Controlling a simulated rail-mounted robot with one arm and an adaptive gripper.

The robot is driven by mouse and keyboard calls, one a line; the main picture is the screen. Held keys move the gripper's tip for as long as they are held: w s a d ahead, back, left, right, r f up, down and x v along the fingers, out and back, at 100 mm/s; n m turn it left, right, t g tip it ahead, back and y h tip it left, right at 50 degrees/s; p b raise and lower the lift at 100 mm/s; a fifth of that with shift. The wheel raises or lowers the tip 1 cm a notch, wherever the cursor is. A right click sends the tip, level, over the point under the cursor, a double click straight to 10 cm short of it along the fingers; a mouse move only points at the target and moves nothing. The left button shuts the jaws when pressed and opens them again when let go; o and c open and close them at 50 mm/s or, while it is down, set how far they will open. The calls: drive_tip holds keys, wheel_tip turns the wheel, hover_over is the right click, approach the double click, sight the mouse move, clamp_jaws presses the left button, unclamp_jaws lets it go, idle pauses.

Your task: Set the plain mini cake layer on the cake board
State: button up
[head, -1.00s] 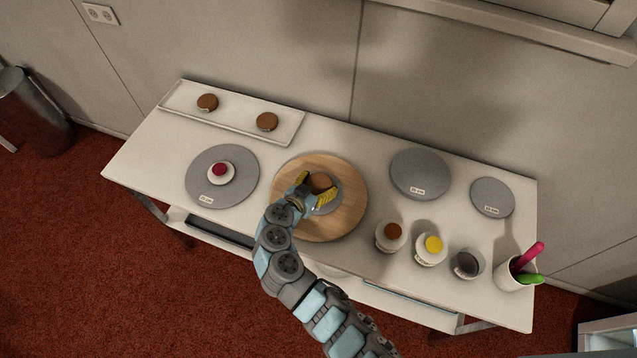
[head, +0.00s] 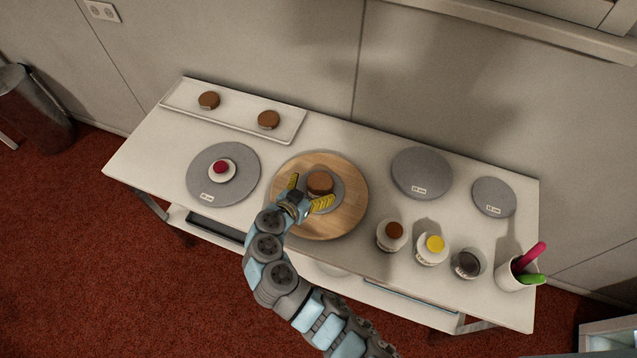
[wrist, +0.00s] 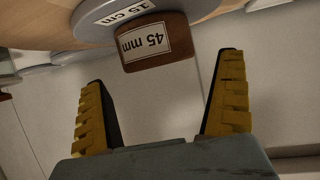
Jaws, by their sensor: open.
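A brown mini cake layer (head: 319,183) sits on a grey round cake board (head: 334,200) on the wooden turntable (head: 350,215). In the wrist view the layer (wrist: 185,58) carries a "45 mm" label, and the board (wrist: 105,22) a "15 cm" label. My gripper (head: 307,191) is open and empty, on the near side of the layer and apart from it. The yellow fingers in the wrist view (wrist: 162,105) have a clear gap between them. Two more brown layers, one (head: 209,100) and another (head: 269,119), lie on the white tray (head: 240,115).
A grey disc (head: 205,190) with a red-topped item (head: 221,168) lies left of the turntable. Two grey discs, one (head: 421,170) and a smaller one (head: 493,197), lie to the right. Small pots (head: 391,236) and a cup of tools (head: 515,275) line the front right.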

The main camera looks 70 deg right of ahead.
drive_tip(key=v, duration=0.8)
drive_tip(key=shift+b, duration=0.3)
